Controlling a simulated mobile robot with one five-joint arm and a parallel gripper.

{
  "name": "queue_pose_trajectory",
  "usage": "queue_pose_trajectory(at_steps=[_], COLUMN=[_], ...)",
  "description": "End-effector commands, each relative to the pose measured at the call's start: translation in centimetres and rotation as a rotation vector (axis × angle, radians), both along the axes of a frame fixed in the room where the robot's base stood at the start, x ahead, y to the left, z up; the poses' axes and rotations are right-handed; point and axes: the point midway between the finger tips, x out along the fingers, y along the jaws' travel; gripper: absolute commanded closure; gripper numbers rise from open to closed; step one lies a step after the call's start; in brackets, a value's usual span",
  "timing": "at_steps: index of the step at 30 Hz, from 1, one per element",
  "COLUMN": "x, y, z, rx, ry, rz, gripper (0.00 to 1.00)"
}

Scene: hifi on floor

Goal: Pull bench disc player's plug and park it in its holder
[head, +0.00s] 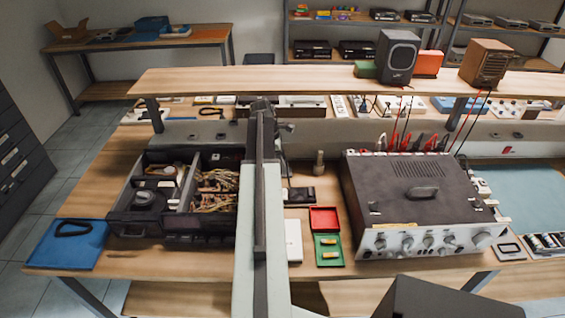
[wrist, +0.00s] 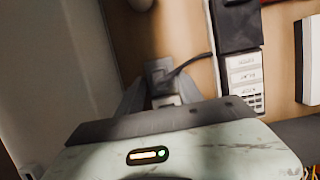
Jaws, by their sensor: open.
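In the wrist view a dark plug (wrist: 158,73) with a black cable (wrist: 194,61) stands between the fingers of my gripper (wrist: 157,84). The fingers are open, one on each side of it; I cannot tell whether either touches it. A pale grey piece (wrist: 167,100) lies just below the plug, partly hidden by the gripper body. In the head view my arm reaches across the bench to the area under the raised shelf, and it hides the plug.
A large grey instrument (head: 420,195) stands right of my arm. Red (head: 324,218) and green (head: 329,250) trays lie between arm and instrument. The raised shelf (head: 250,80) carries speakers (head: 397,57). A dark block (wrist: 236,25) lies right of the plug.

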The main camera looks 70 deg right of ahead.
Motion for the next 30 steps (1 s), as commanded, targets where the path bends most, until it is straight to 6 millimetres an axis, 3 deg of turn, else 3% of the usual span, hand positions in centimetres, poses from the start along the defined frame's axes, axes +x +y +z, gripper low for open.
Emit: queue_pose_trajectory(at_steps=[15,23,30], x=[1.9,2.1,2.1], y=[0.8,0.8,0.8], z=[7.5,7.7,9.4], rx=[0.0,0.0,0.0], ry=[0.0,0.0,0.0], rz=[0.0,0.0,0.0], gripper=[0.57,0.57,0.57])
